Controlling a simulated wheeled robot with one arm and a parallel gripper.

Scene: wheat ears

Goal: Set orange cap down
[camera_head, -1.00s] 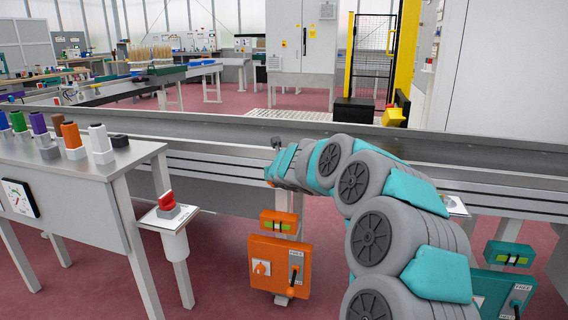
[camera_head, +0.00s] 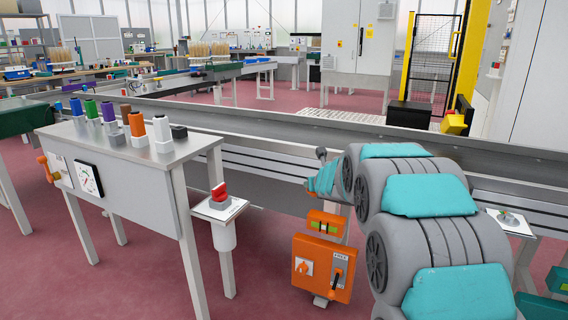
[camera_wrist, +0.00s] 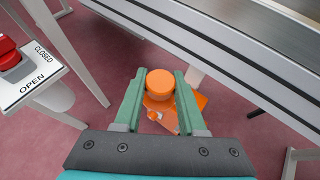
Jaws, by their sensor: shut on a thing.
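In the wrist view, my gripper (camera_wrist: 160,82) has its two green fingers on either side of a round orange cap (camera_wrist: 160,84). The jaws are shut on the cap and its flat top faces the camera. It is held above an orange box, apart from any surface that I can make out.
A grey table (camera_head: 110,150) at left carries several coloured cylinders on pale bases, one orange (camera_head: 137,124). A red switch (camera_head: 219,197) stands on a small white stand. An orange control box (camera_head: 323,268) is below my arm. A long metal rail (camera_head: 280,135) runs across.

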